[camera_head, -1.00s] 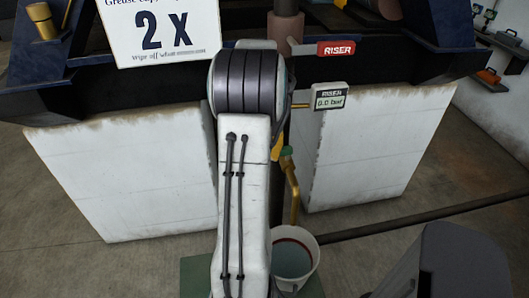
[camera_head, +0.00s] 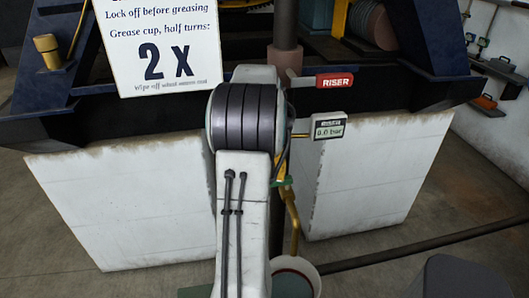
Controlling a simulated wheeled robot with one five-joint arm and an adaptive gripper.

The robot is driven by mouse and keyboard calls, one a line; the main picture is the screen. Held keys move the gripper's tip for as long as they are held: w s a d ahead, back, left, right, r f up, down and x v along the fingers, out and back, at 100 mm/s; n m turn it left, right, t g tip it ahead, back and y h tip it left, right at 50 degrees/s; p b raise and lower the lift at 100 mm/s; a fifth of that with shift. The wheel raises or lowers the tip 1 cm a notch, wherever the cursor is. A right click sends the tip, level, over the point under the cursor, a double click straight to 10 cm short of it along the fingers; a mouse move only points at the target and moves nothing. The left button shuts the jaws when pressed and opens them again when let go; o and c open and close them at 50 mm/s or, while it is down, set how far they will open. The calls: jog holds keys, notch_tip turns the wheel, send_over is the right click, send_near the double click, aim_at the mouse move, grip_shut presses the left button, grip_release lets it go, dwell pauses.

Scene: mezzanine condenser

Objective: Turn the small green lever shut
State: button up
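A small green part (camera_head: 283,182), perhaps the lever, shows just right of my arm, at the top of a bent brass spout (camera_head: 292,212). Most of it is hidden behind my white arm, so I cannot tell its angle. My gripper is not visible; my own arm fills the middle of the view and covers that area. I cannot tell whether my gripper touches the lever.
A white bucket (camera_head: 312,272) stands under the spout. A small gauge (camera_head: 328,126) appears to read 0.0 bar, below a red RISER tag (camera_head: 335,81). White blocks (camera_head: 125,205) stand on both sides. A dark pipe (camera_head: 430,236) crosses the floor at right.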

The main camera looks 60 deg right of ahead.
notch_tip(320, 180, up, 8)
jog(key=shift+r, duration=0.15)
dwell(0.3)
dwell(0.7)
jog(key=w+a+n, duration=0.3)
jog(key=a+n, duration=0.2)
jog(key=a, duration=0.2)
jog(key=w+a+r+n+t+h, duration=0.1)
jog(key=w+a+n, duration=0.25)
jog(key=a, duration=0.35)
jog(key=w+a+n, duration=0.3)
jog(key=a+n, duration=0.2)
jog(key=a, duration=0.3)
jog(key=s+a+f+n+t, duration=0.1)
jog(key=s+a+f+n, duration=0.2)
jog(key=a+n, duration=0.4)
jog(key=s+a+f+n+t+y, duration=0.1)
jog(key=s+a+f+n, duration=0.2)
jog(key=a+n, duration=0.5)
jog(key=shift+s+a+t, duration=0.2)
jog(key=shift+a+t, duration=0.2)
jog(key=shift+a, duration=0.4)
